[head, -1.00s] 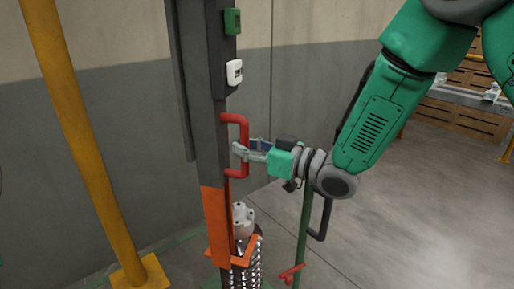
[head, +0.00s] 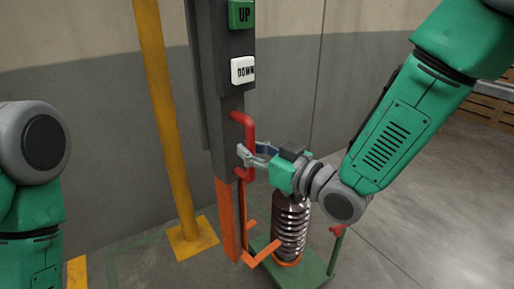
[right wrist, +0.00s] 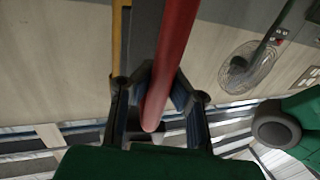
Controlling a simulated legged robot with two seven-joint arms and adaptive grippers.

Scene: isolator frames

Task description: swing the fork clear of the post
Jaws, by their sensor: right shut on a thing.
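The fork (head: 224,215) is orange and hangs at the foot of a dark grey upright (head: 225,120). Its short tines (head: 262,252) point right at the bottom. The post (head: 291,225), a shiny ribbed insulator, stands upright just right of the fork. The near tine tip overlaps the post's lower left edge in the picture; I cannot tell whether they touch. My right gripper (head: 247,157) is shut on the red handle (head: 248,125) of the upright. In the right wrist view the handle (right wrist: 172,65) runs between the fingers (right wrist: 160,105). The post's top is hidden behind my right gripper.
The post stands on a green trolley (head: 315,270) with a red-ended bar at right. Open floor (head: 410,230) lies at right.

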